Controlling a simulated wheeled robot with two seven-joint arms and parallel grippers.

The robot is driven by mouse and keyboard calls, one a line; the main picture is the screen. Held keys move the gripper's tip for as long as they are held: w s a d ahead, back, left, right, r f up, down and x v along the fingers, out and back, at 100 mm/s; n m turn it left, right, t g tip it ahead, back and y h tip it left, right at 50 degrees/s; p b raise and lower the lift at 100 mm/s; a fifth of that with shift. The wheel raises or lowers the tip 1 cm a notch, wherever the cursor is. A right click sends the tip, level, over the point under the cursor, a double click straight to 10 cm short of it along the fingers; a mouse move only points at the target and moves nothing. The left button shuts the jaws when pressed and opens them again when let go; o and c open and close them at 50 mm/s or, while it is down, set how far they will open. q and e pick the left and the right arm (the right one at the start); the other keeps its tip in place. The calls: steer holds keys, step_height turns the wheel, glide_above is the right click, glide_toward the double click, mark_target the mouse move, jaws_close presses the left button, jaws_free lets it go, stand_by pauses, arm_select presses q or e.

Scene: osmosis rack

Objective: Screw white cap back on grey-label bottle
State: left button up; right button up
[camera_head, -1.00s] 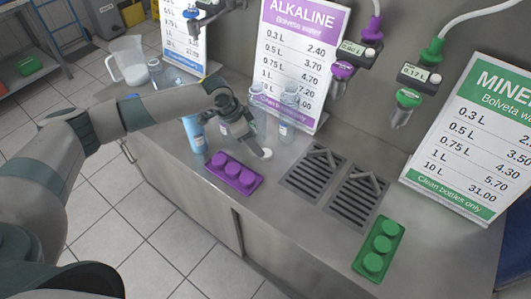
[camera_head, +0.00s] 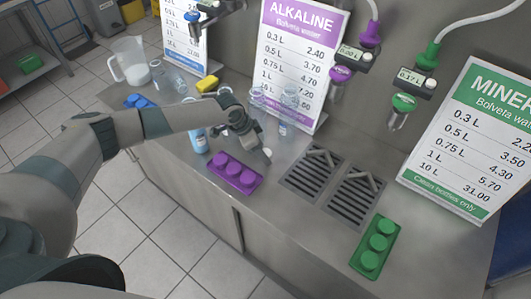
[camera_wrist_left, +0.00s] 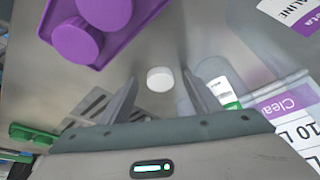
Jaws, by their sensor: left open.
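A small round white cap (camera_head: 267,153) lies on the grey steel counter beside the purple cap tray. In the left wrist view the white cap (camera_wrist_left: 160,78) shows between my left gripper's fingertips. My left gripper (camera_head: 258,150) is open, with a finger on either side of the cap and a gap to each. Two clear bottles stand behind the gripper; the right one (camera_head: 289,104) is upright against the alkaline sign. A clear bottle with a partly visible label (camera_wrist_left: 222,90) shows right of the fingers in the wrist view. I cannot tell which bottle's label is grey.
The purple cap tray (camera_head: 236,182) lies just left of the gripper, and a blue-filled bottle (camera_head: 200,141) stands behind it. Drain grates (camera_head: 314,172) and a green cap tray (camera_head: 365,262) are to the right. A yellow sponge (camera_head: 207,85) and jug (camera_head: 130,62) are further back.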

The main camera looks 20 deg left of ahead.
arm_select(q)
steer(key=c, duration=1.1)
steer(key=shift+r, duration=0.15)
steer(key=shift+r+b, duration=0.45)
steer(key=shift+r, duration=0.1)
step_height(320, 180, up, 2)
steer(key=shift+w+r+b, duration=0.1)
steer(key=shift+b, duration=0.55)
steer(key=s+d+r+b, duration=0.1)
steer(key=d+r, duration=0.1)
steer(key=d, duration=0.1)
steer(key=s+d+r+b, duration=0.1)
steer(key=d+r, duration=0.2)
steer(key=d, duration=0.1)
steer(key=s+d+r+b, duration=0.1)
steer(key=d+r, duration=0.1)
steer(key=d, duration=0.2)
steer(key=shift+d+r+b, duration=0.15)
steer(key=shift+r+b, duration=0.1)
steer(key=shift+b, duration=0.15)
